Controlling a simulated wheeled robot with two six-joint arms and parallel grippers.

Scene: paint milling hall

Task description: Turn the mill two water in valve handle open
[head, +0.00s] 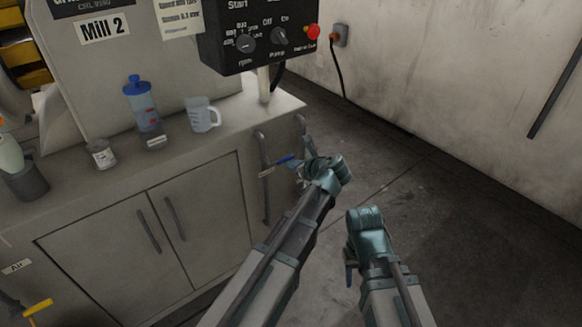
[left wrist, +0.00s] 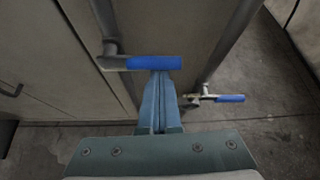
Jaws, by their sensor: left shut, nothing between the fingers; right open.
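Two pipes on the cabinet's right side carry blue-handled valves. In the left wrist view, the nearer blue handle (left wrist: 153,62) lies level across the picture, just beyond my fingertips. A second blue handle (left wrist: 230,98) points right from a metal valve on the other pipe. In the head view a blue handle (head: 286,160) shows beside my left gripper (head: 318,166). My left gripper (left wrist: 160,76) is shut and empty, its tips at or very near the nearer handle; contact is unclear. The label by the pipe is unreadable. My right gripper (head: 364,220) is open, away from the valves.
The Mill 2 cabinet (head: 130,225) bears a blue-capped bottle (head: 141,104), a clear jug (head: 203,115) and a small jar (head: 101,153). A control box (head: 262,38) hangs above. A yellow handle (head: 38,308) sits at lower left. Floor (head: 450,215) to the right is clear.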

